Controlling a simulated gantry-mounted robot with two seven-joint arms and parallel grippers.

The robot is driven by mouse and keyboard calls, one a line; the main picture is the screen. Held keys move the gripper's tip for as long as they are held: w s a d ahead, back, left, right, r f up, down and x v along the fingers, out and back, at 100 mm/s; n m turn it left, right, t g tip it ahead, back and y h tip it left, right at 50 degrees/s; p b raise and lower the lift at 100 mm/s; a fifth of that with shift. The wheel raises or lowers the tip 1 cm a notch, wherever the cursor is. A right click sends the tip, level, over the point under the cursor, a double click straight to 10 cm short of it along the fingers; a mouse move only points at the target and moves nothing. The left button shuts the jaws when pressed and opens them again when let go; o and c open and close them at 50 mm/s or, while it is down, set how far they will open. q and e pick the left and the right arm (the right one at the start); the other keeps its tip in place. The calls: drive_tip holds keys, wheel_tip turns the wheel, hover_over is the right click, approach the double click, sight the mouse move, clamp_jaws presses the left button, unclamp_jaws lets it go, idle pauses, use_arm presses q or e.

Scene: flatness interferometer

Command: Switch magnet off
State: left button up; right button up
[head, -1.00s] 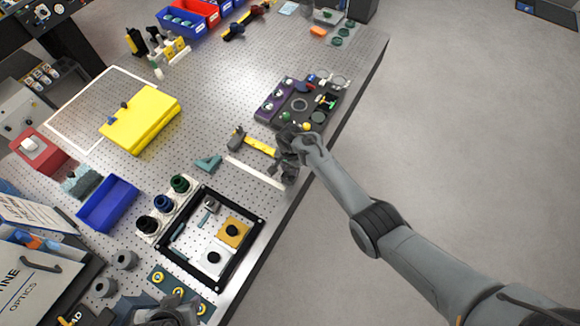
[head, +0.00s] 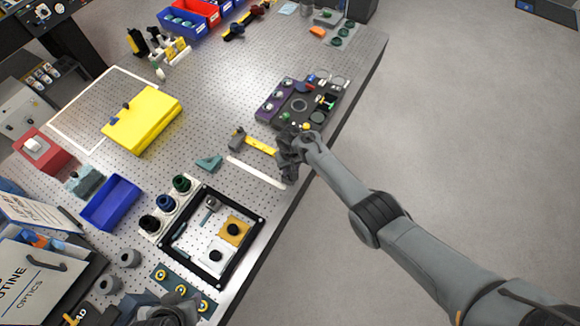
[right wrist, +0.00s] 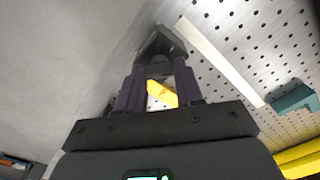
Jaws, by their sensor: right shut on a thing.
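My right gripper (head: 284,158) is at the right edge of the perforated bench, just below the dark module panel. In the right wrist view its two fingers (right wrist: 160,62) are shut on a dark grey piece (right wrist: 161,43). I cannot tell whether this piece is the magnet or its switch. A yellow bar (head: 262,147) with a grey block at its left end lies just left of the gripper. Some yellow (right wrist: 162,94) shows between the fingers in the wrist view. A dark shape at the bottom of the head view (head: 172,311) may be my left gripper; its jaws are unclear.
The purple and black module panel (head: 262,113) lies above the gripper. A white strip (head: 254,171) and a teal angled piece (head: 209,163) lie to its left. A black square frame (head: 262,222) is lower left. The yellow case (head: 145,120) is farther left. Open floor lies right.

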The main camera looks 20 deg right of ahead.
drive_tip(key=n, duration=0.3)
drive_tip(key=shift+w+r, duration=0.1)
drive_tip(key=n, duration=0.3)
drive_tip(key=shift+n, duration=0.9)
drive_tip(key=o, duration=1)
drive_tip(key=shift+o, duration=0.3)
